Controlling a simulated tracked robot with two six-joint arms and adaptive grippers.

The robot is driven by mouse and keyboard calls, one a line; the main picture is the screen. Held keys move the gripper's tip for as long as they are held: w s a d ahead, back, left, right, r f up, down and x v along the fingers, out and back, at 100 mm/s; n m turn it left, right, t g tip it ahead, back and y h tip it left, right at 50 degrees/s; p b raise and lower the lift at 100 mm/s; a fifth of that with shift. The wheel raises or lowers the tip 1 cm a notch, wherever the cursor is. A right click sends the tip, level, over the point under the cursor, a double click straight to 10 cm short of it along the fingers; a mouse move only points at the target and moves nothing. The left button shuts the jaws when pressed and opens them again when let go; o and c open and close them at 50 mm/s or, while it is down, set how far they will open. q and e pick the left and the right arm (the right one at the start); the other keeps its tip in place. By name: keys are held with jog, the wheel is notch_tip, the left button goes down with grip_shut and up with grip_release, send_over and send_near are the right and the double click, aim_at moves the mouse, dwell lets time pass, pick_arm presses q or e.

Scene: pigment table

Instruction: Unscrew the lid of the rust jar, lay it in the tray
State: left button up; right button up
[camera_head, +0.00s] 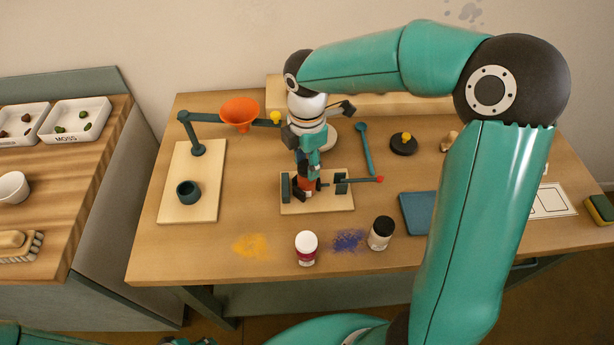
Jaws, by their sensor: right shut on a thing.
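The rust jar (306,186) stands in a small clamp with dark jaws on a light wooden board (325,204) near the table's middle. Only part of its orange-brown side shows. My right gripper (307,173) reaches down over the jar from above and is shut at its top, on the lid. The lid is hidden by the fingers. I cannot tell whether the lid is loose on the jar. The blue tray (416,215) lies flat to the right, partly covered by my right arm. No part of my left gripper shows clearly.
The clamp's red-tipped handle (379,180) sticks out right. A white-lidded jar (306,248) and a black-lidded jar (381,233) stand in front, near yellow and blue powder. An orange funnel (239,113) on a stand is at left.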

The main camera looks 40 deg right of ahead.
aim_at(306, 166)
jog(key=shift+r+p, duration=0.65)
jog(key=shift+r, duration=0.25)
jog(key=shift+r+p, duration=2.05)
jog(key=shift+r, duration=0.35)
jog(key=shift+f, duration=0.1)
